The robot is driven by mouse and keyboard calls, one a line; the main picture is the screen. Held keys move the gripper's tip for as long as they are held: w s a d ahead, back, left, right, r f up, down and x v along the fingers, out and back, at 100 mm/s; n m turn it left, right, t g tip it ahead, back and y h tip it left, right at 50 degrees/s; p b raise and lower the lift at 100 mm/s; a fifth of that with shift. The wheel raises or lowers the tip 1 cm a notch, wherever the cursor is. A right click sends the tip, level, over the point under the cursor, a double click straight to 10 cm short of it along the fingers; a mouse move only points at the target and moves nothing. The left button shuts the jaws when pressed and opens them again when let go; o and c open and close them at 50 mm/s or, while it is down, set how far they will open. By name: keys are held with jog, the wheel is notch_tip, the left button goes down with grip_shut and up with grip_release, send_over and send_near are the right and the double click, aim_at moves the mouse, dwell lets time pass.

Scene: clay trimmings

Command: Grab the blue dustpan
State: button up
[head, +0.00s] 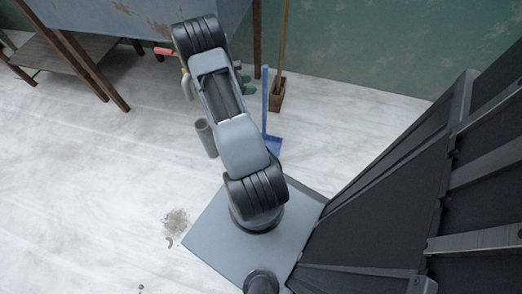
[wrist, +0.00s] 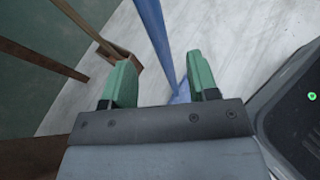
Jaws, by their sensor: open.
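The blue dustpan has a tall upright handle (head: 265,100) and a flat blue pan (head: 274,146) on the floor, partly hidden behind my arm in the head view. My gripper (head: 247,84) has green fingers and is just left of the handle there. In the wrist view my gripper (wrist: 160,76) is open and empty. The blue handle (wrist: 155,35) runs down through the gap between the fingers in that picture, nearer the right finger. It looks beyond the fingertips, not touching them. Part of the blue pan (wrist: 182,93) shows beside the right finger.
A broom with a wooden handle and block (head: 277,97) stands just right of the dustpan, by the green wall (head: 360,45). A grey cylinder (head: 207,138) is left of my arm. A table with wooden legs (head: 88,68) is at upper left. Clay trimmings (head: 175,222) lie on open floor.

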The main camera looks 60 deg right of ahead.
aim_at(264, 86)
jog(key=b+x, duration=0.1)
jog(key=x, duration=0.3)
jog(key=b+x, duration=0.2)
jog(key=x, duration=0.2)
jog(key=shift+w+a+f, duration=0.1)
jog(key=shift+w+f, duration=0.1)
jog(key=shift+f, duration=0.2)
jog(key=shift+c, duration=0.2)
grip_shut()
